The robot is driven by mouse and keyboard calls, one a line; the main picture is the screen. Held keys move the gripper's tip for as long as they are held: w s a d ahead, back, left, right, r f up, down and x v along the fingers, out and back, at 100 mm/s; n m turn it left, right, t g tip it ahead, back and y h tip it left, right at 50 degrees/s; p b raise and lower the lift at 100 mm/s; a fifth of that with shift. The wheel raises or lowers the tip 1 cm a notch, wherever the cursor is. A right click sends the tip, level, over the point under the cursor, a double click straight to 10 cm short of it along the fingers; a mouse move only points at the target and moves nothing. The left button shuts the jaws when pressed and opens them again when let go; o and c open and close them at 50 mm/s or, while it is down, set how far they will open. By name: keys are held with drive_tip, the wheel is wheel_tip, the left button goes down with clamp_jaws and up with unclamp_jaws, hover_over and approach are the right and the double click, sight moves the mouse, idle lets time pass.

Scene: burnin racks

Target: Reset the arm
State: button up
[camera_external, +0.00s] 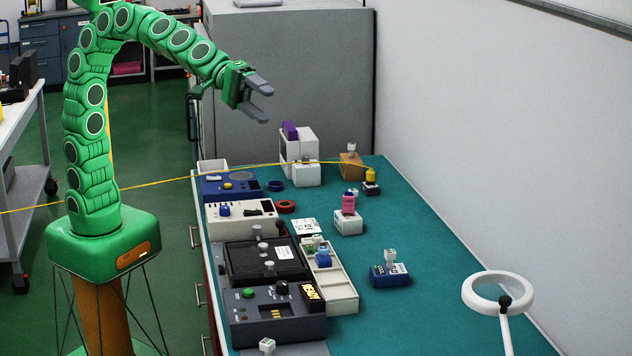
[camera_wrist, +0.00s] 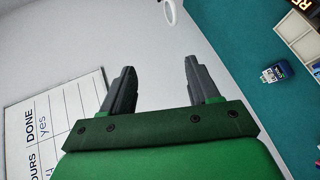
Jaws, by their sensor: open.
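My gripper (camera_external: 262,98) is at the end of my green arm, raised well above the teal bench (camera_external: 436,290) near its far left part. Its two grey fingers are apart with nothing between them. In the wrist view my gripper (camera_wrist: 160,88) also shows spread, empty fingers against a pale wall. The arm arches up from its green base and reaches to the right. The gripper touches nothing.
The bench holds a grey device (camera_external: 278,310) with buttons, a white divided tray (camera_external: 342,290), a blue block (camera_external: 390,274) and a pink item (camera_external: 348,204). A ring lamp (camera_external: 472,300) stands front right. A grey cabinet (camera_external: 300,60) stands behind the gripper.

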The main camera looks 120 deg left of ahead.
drive_tip(key=s+d+f+m+g, duration=0.3)
drive_tip(key=s+d+f+m, duration=0.15)
drive_tip(key=s, duration=0.35)
drive_tip(key=s+d+f+m+g, duration=0.2)
drive_tip(key=s+d+f+m, duration=0.15)
drive_tip(key=s+m, duration=0.4)
drive_tip(key=s+a+f+m+g+y, duration=0.1)
drive_tip(key=s+a+f+g, duration=0.2)
drive_tip(key=s+f, duration=0.3)
drive_tip(key=s+a+f+m+g+y, duration=0.1)
drive_tip(key=s+a+f+g, duration=0.2)
drive_tip(key=s, duration=1.3)
drive_tip(key=s+a+f+m+g, duration=0.1)
drive_tip(key=s+a+f+g, duration=0.3)
drive_tip(key=s+f, duration=0.4)
drive_tip(key=s, duration=0.3)
drive_tip(key=shift+s+f+g+y, duration=0.15)
drive_tip(key=shift+f+g+y, duration=0.15)
drive_tip(key=shift+y, duration=0.1)
